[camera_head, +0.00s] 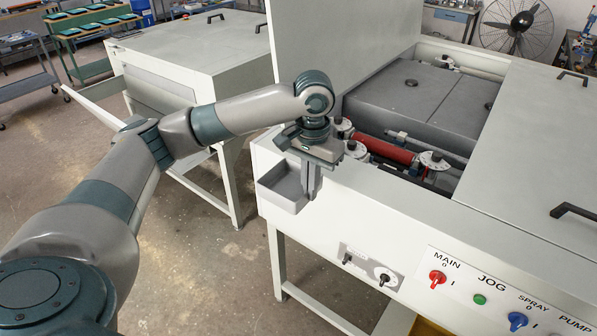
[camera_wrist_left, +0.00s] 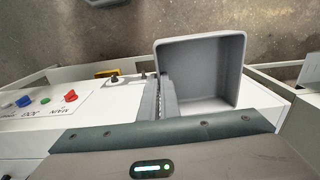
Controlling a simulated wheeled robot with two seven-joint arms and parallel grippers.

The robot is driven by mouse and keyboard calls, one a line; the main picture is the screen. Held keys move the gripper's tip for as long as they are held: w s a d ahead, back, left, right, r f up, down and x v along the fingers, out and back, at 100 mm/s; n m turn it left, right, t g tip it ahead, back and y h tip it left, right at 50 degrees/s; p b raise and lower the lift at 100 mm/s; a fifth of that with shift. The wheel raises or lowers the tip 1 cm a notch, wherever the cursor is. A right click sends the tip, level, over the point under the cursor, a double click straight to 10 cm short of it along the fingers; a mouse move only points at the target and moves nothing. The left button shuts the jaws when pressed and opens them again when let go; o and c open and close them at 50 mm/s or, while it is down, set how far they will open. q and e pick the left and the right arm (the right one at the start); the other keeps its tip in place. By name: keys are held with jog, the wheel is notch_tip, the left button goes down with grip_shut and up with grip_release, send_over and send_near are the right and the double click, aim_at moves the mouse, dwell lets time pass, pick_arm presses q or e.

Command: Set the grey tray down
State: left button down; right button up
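The grey tray (camera_head: 280,197) is a small open box at the near left corner of the plate processor (camera_head: 400,240). My left gripper (camera_head: 312,182) points down at the tray's right side in the head view. In the left wrist view the fingers (camera_wrist_left: 160,100) are close together at the side wall of the grey tray (camera_wrist_left: 205,75), and they look shut on that wall. The tray looks empty. It overlaps the machine's edge with floor behind it, and I cannot tell whether its base touches anything. My right gripper is in neither view.
The opened machine bay shows a red roller (camera_head: 385,149) and white discs to the right of the gripper. A raised pale lid (camera_head: 335,40) stands behind. The front panel has a red switch (camera_head: 437,277) and a green button (camera_head: 480,299). Open floor (camera_head: 200,240) lies left.

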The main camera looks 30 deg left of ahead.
pick_arm(q)
jog(key=s+d+f+b, duration=0.7)
jog(key=s+d+f, duration=0.3)
jog(key=s, duration=0.1)
jog(key=shift+d, duration=0.4)
